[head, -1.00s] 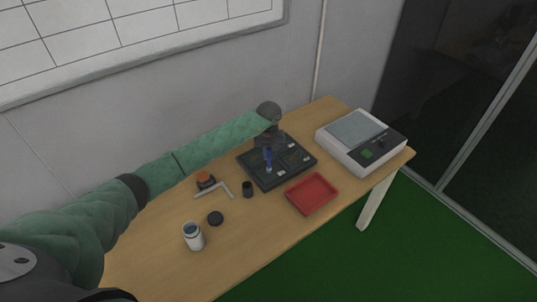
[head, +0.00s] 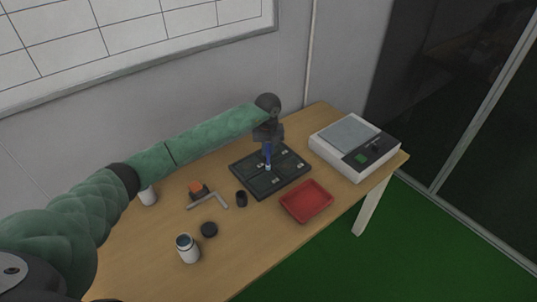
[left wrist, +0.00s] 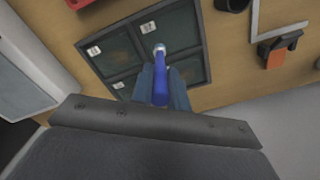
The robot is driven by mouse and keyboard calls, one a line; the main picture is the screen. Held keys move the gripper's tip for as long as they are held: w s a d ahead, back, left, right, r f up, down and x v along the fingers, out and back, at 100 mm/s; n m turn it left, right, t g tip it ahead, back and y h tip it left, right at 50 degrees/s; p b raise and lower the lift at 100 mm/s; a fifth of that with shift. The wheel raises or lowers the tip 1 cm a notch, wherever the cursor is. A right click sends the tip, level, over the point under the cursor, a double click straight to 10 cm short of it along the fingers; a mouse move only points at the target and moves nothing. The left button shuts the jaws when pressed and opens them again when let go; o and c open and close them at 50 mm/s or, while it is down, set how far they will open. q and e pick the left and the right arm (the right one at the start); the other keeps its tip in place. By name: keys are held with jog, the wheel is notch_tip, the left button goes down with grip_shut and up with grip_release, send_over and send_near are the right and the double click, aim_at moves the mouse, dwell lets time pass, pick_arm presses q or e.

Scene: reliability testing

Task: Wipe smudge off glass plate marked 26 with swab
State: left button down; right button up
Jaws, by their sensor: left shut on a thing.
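My left gripper (head: 268,140) is shut on the blue swab (head: 267,155), which points down over the black plate holder (head: 262,192). The left wrist view also shows the blue swab (left wrist: 160,85) between the fingers of the left gripper (left wrist: 161,78); its pale tip is over the upper right plate (left wrist: 172,30), near the dividers. I cannot tell whether the tip touches the glass. The holder has several dark plates with white labels, too small to read. My right gripper is not in view.
Right of the holder are a red tray (head: 306,215) and a white scale (head: 336,161). In front are a dark cup (head: 242,198), black lid (head: 209,229), white jar (head: 187,250), metal L-shaped bracket (head: 219,198) and orange-topped piece (head: 197,187). The wall is close behind.

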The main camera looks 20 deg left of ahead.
aim_at(268, 144)
pick_arm(q)
jog(key=shift+w+r, duration=0.1)
jog(key=shift+r, duration=1.5)
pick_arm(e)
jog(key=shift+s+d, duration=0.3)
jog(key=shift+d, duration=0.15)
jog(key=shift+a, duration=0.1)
